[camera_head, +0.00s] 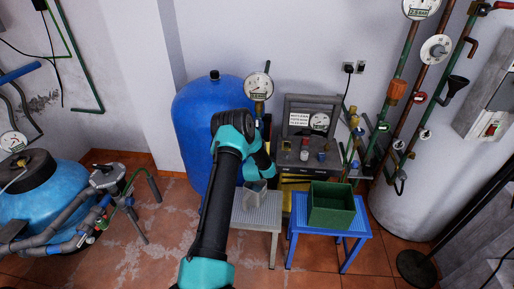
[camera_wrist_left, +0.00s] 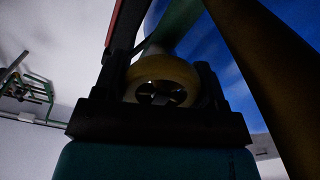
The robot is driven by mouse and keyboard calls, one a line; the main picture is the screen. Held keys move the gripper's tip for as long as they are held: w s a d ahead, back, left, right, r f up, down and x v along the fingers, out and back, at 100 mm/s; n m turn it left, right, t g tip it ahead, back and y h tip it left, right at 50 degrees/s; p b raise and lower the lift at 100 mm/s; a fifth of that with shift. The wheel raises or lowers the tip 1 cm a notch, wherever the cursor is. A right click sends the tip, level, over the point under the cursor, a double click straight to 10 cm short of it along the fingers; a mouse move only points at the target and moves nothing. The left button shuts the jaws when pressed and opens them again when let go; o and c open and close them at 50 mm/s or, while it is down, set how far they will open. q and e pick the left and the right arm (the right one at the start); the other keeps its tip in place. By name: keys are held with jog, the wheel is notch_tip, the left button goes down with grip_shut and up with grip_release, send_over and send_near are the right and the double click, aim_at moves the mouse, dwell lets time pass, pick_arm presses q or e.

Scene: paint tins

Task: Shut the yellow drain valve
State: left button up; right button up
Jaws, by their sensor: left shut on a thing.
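In the left wrist view, my left gripper (camera_wrist_left: 163,65) has its two dark fingers on either side of a round, dull yellow part (camera_wrist_left: 160,74) with dark openings in its face. The gripper is shut on it. The picture is dim, and I cannot tell from it whether the valve is open or shut. In the head view my teal and black left arm reaches up to the front of the blue tank, and its gripper is hidden. A yellow-brown fitting (camera_head: 260,108) shows below a round gauge (camera_head: 258,86) beside the tank. My right gripper is out of view.
The large blue tank (camera_head: 195,125) stands against the wall. In front are a pale stool (camera_head: 270,216) with a grey object on it and a blue stool (camera_head: 358,224) bearing a green bin (camera_head: 331,206). Pipes and gauges line the right.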

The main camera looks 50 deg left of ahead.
pick_arm(q)
jog(key=shift+m, duration=0.6)
jog(key=o, duration=0.6)
jog(key=v, duration=1.7)
jog(key=shift+s+d, duration=0.15)
jog(key=shift+s, duration=0.05)
